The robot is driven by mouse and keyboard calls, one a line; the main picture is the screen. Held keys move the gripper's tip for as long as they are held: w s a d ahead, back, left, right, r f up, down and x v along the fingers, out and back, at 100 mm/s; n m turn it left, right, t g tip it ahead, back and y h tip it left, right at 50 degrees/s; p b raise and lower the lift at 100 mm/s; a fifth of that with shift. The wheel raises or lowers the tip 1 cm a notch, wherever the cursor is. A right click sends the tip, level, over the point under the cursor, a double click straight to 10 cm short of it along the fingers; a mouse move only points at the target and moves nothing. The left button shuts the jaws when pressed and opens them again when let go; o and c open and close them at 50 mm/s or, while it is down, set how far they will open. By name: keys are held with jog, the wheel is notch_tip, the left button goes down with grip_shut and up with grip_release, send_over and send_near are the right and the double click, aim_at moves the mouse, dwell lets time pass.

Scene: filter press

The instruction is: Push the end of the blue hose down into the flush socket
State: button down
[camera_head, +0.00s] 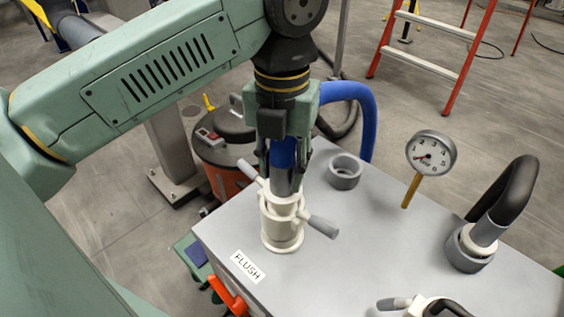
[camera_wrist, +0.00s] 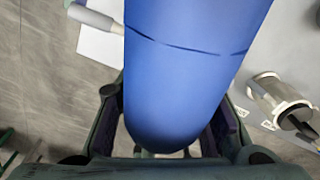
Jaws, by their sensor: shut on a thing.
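The blue hose (camera_head: 368,125) arches out from behind my gripper (camera_head: 285,160), which is shut on it near its end. The hose end (camera_head: 286,184) is a grey sleeve pointing down, close to upright. It meets the mouth of the white flush socket (camera_head: 282,232); how deep it sits inside I cannot tell. The socket has two grey lever arms (camera_head: 322,227) spread to either side, and a FLUSH label (camera_head: 248,266) lies in front. In the wrist view the blue hose (camera_wrist: 190,65) fills the middle between my fingers (camera_wrist: 170,140) and hides the socket.
The grey box top (camera_head: 350,250) carries an empty grey ring (camera_head: 345,172), a dial gauge (camera_head: 431,152) and a black hose (camera_head: 508,192) in another socket. Another white fitting (camera_head: 425,307) is at the front.

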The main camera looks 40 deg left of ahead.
jog(key=shift+f+b, duration=0.8)
jog(key=shift+f, duration=0.15)
jog(key=c, duration=1)
grip_release()
jog(key=shift+c, duration=0.2)
jog(key=shift+r, duration=4.05)
